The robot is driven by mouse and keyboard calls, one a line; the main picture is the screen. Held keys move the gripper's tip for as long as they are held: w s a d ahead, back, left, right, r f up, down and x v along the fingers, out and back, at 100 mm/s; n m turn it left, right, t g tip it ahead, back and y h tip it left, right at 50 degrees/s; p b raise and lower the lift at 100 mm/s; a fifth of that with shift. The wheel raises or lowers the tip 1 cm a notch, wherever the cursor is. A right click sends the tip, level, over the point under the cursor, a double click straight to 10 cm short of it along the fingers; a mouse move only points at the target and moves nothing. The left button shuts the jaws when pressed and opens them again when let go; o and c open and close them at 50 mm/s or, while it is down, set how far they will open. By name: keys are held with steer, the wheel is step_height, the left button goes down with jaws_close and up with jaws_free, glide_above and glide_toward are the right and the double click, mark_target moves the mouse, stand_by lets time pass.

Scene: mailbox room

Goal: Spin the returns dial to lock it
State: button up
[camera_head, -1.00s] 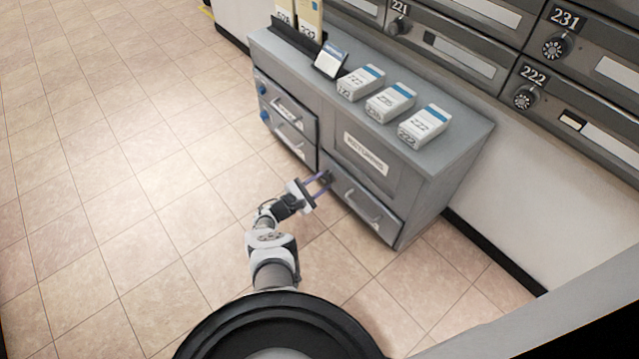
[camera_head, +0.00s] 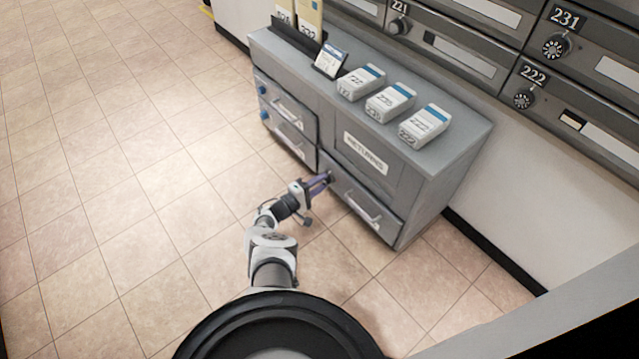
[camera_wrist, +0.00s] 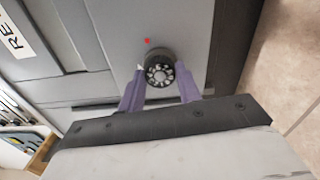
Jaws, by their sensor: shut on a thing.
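The returns dial (camera_wrist: 160,73) is a round black dial with light marks, on the grey front of the returns drawer (camera_head: 362,206). A small red mark shows just above it in the wrist view. My gripper (camera_head: 325,180) reaches the upper left of that drawer front in the head view. In the wrist view its two purple fingers (camera_wrist: 160,88) stand on either side of the dial and are shut on it. In the head view the dial is mostly hidden by the fingers.
The RETURNS label (camera_head: 366,153) is on the panel above the drawer. Several white boxes (camera_head: 389,102) stand on the cabinet top (camera_head: 452,140). Two drawers with blue knobs (camera_head: 263,88) are to the left. The tiled floor (camera_head: 120,180) is clear.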

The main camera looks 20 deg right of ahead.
steer(key=shift+m, duration=4.1)
steer(key=o, duration=1)
steer(key=p+v, duration=0.3)
steer(key=v, duration=1)
steer(key=shift+a, duration=0.4)
